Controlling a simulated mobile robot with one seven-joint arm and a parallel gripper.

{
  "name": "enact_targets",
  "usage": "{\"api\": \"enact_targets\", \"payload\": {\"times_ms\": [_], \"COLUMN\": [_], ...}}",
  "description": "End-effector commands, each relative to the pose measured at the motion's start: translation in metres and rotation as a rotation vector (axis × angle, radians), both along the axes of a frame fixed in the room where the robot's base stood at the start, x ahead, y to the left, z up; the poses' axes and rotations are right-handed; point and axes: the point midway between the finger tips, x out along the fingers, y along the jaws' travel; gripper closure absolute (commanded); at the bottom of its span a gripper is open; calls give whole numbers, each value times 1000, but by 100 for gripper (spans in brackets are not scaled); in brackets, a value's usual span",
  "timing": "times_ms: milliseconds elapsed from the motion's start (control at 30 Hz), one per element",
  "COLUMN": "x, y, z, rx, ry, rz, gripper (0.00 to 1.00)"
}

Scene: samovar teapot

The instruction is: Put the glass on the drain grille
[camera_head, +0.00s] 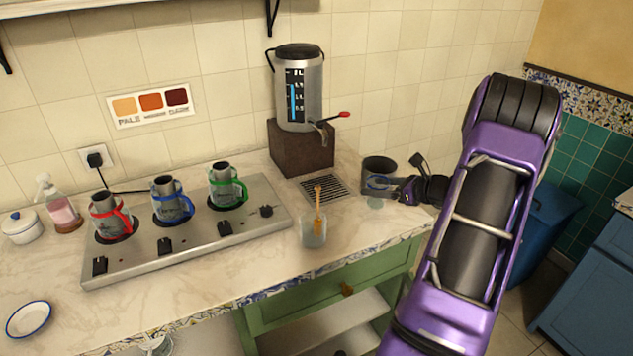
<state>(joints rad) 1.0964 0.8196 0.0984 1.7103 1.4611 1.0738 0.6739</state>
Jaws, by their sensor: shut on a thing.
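My gripper (389,185) reaches in from the right, low over the counter. It is shut on a small clear glass (376,196), which is hard to make out. The glass looks upright and shows a bluish rim in front of a dark pot. I cannot tell whether its base touches the counter. The drain grille (325,188) is a dark slotted plate in the counter, left of the glass and below the tap of the samovar (299,88). Nothing is seen standing on the grille.
A clear jar (313,232) with a wooden utensil stands in front of the grille. A dark pot (380,165) stands behind the glass. The samovar rests on a brown block (301,148). A stove (180,232) at left holds three pots with coloured handles.

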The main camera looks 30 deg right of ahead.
Motion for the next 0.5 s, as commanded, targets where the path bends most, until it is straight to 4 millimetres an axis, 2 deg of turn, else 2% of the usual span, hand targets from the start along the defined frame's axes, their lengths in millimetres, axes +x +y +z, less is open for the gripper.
{"api": "enact_targets", "payload": {"times_ms": [133,233,500], "x": [3,17,85], "y": [1,6,30], "z": [0,1,1], "rx": [-1,-2,0], "ry": [0,-1,-1], "rz": [1,4,4], "gripper": [88,88,88]}}
